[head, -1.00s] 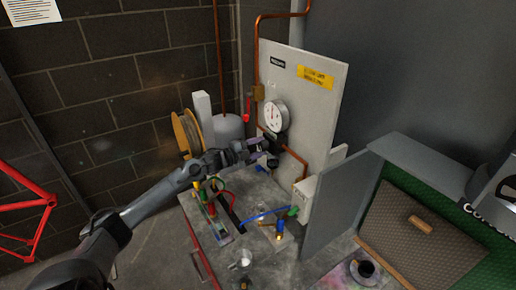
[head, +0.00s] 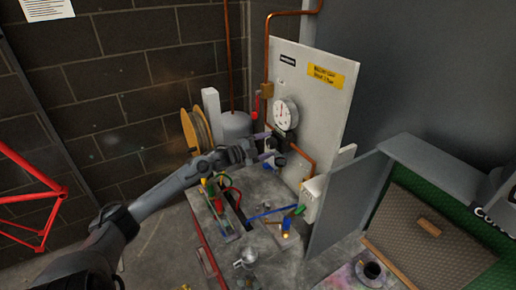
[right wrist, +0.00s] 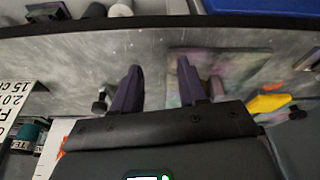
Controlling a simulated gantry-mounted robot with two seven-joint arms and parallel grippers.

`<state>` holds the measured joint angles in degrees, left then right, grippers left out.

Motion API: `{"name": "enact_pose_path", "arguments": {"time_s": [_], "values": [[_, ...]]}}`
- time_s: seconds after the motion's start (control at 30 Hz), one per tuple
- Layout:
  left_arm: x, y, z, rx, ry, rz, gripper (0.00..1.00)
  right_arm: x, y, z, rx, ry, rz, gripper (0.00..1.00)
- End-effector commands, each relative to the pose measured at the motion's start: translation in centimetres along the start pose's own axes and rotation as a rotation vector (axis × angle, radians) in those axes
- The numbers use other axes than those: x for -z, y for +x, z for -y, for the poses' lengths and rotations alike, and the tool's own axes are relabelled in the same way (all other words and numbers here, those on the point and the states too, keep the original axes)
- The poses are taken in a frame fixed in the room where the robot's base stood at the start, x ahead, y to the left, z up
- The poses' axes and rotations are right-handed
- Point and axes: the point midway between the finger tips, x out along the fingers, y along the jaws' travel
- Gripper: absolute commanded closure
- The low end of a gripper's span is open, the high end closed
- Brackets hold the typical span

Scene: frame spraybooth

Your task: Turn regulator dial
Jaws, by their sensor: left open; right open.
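The white round gauge (head: 286,114) is on the upright grey panel (head: 318,100), with dark regulator parts (head: 290,137) just below it. Which of these parts is the dial is too small to tell. My left gripper (head: 272,145) is open at the panel's lower left, just under the gauge and close to the dark parts. I cannot tell whether it touches them. My right gripper (right wrist: 159,80) shows in the right wrist view, open with nothing between its purple fingers, in front of a grey speckled surface (right wrist: 60,65).
Copper pipe (head: 267,50) runs along the panel's left edge. A red-handled valve (head: 256,104) and a hose reel (head: 196,130) stand left of it. Tools and a blue rod (head: 272,211) lie on the bench below. A grey booth wall (head: 345,208) stands to the right.

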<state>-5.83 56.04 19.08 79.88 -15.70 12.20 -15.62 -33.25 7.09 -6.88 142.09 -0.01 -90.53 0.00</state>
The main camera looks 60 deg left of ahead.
Motion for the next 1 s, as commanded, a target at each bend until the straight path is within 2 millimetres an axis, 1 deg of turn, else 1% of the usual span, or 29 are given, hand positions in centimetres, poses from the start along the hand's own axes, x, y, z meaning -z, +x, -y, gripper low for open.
{"name": "enact_pose_path", "arguments": {"time_s": [0.17, 0.27, 0.7, 0.9, 1.0], "values": [[0.0, -1.0, -0.1, -0.002, -0.001, 0.000, 0.26, 0.1, -0.1, 0.1, 0.003, 0.004, -0.001, 0.57], [0.0, -1.9, -0.1, -0.002, 0.000, 0.000, 0.26, 0.1, -0.2, 0.1, 0.005, 0.006, -0.001, 0.57], [0.0, -8.0, -0.1, -0.001, -0.001, 0.001, 0.26, 0.3, -0.7, 0.2, 0.006, 0.007, -0.001, 0.57], [0.0, -9.9, -0.1, -0.002, -0.001, 0.000, 0.26, 0.3, -0.8, 0.1, 0.003, 0.003, 0.000, 0.57], [0.0, -10.4, 0.0, 0.000, 0.000, 0.000, 0.26, 0.2, -0.8, 0.0, 0.000, 0.000, 0.000, 0.57]]}}
